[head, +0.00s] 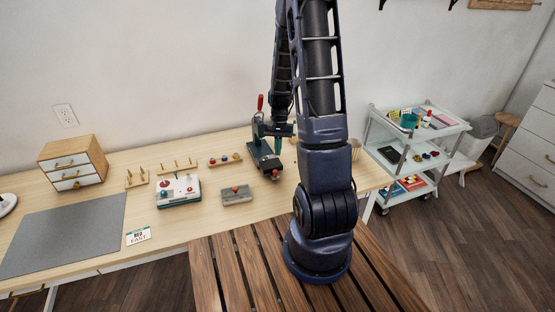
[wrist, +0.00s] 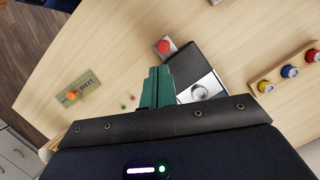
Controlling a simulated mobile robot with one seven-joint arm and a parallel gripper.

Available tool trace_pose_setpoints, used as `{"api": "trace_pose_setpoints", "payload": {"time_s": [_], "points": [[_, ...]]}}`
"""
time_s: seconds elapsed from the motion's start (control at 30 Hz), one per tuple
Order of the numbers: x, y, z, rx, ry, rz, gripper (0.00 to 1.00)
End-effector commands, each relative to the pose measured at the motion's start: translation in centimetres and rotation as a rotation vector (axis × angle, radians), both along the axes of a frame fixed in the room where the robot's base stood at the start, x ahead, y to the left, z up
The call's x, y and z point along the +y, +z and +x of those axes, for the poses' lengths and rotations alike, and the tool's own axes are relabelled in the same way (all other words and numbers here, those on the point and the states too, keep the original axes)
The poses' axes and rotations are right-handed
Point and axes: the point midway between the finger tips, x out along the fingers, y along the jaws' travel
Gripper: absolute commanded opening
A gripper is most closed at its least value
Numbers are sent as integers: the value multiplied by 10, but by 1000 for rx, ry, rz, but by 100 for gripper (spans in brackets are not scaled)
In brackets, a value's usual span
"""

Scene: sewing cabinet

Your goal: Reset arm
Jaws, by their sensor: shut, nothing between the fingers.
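My gripper (wrist: 158,76) shows in the wrist view as two teal fingers pressed together, with nothing between them. In the head view my dark arm rises from its base, bends over and comes down at the back of the table, beside a dark green press (head: 268,160) with a red lever. The press's black base, silver ringed plate (wrist: 199,92) and red button (wrist: 164,46) lie around the fingertips in the wrist view. I cannot tell whether the fingers touch the press. My arm hides part of the table's right end.
On the table (head: 180,231) are a rack of coloured spools (head: 225,160), a white control box (head: 178,190), a grey button box (head: 237,195), peg racks, a drawer cabinet (head: 72,163) and a grey mat (head: 65,238). A trolley (head: 383,145) stands at the right.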

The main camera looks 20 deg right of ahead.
Motion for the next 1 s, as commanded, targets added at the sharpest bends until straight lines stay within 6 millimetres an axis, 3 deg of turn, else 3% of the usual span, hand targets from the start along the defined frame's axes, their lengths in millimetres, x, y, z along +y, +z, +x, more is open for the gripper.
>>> {"api": "trace_pose_setpoints", "payload": {"time_s": [0.2, 0.57, 1.0], "points": [[-4, 26, 8, -1, 1, 1, 0], [-3, 43, 8, -14, 9, -1, 0], [12, 141, -21, -187, 122, -22, 0]]}}
